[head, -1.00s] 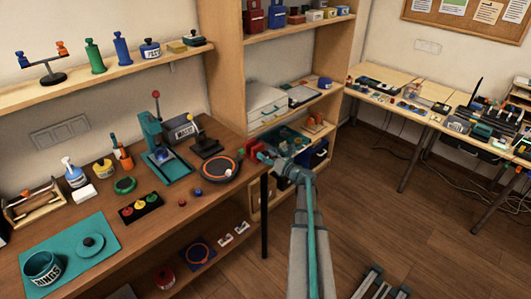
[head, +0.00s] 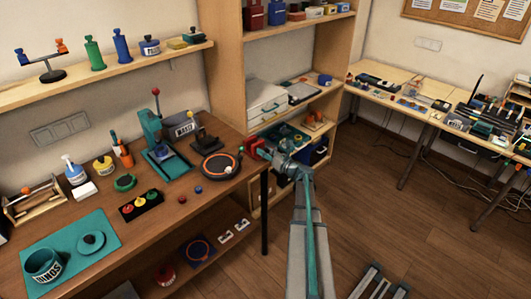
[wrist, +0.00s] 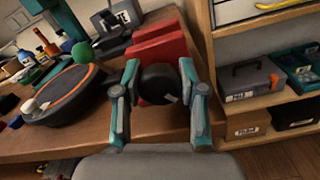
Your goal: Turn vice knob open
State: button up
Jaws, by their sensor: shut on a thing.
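The red vice (wrist: 162,44) sits at the right end of the wooden bench; it also shows in the head view (head: 253,144). Its round black knob (wrist: 161,88) faces the wrist camera, with a small pale mark on its face. My gripper (wrist: 159,74) has its two teal-tipped fingers on the left and right sides of the knob, shut on it. In the head view my gripper (head: 267,153) reaches the vice from the right, and the knob is hidden there. I cannot tell how far apart the vice's jaws are.
A round black tray with an orange ring (wrist: 62,95) lies on the bench left of the vice. A shelf unit (wrist: 254,112) with a grey toolbox (wrist: 253,79) and bins stands close on the right. The floor (head: 420,235) behind the arm is clear.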

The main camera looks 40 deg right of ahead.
jog(key=shift+f+n+b, duration=0.15)
jog(key=shift+n+b, duration=0.15)
jog(key=shift+b, duration=0.35)
jog(key=n+b, duration=0.1)
jog(key=b, duration=0.3)
jog(key=shift+f+n, duration=0.2)
jog(key=shift+n, duration=0.2)
jog(key=n+b, duration=0.2)
jog(key=b, duration=0.2)
jog(key=shift+a+n+b, duration=0.1)
jog(key=shift+n+b, duration=0.2)
jog(key=n+b, duration=0.3)
jog(key=b, duration=0.2)
jog(key=n+b, duration=0.2)
jog(key=b, duration=0.1)
jog(key=shift+a+r+n, duration=0.1)
jog(key=shift+r+n, duration=0.15)
jog(key=shift+n, duration=0.15)
jog(key=shift+b, duration=0.3)
jog(key=o, duration=1.2)
jog(key=shift+c, duration=0.2)
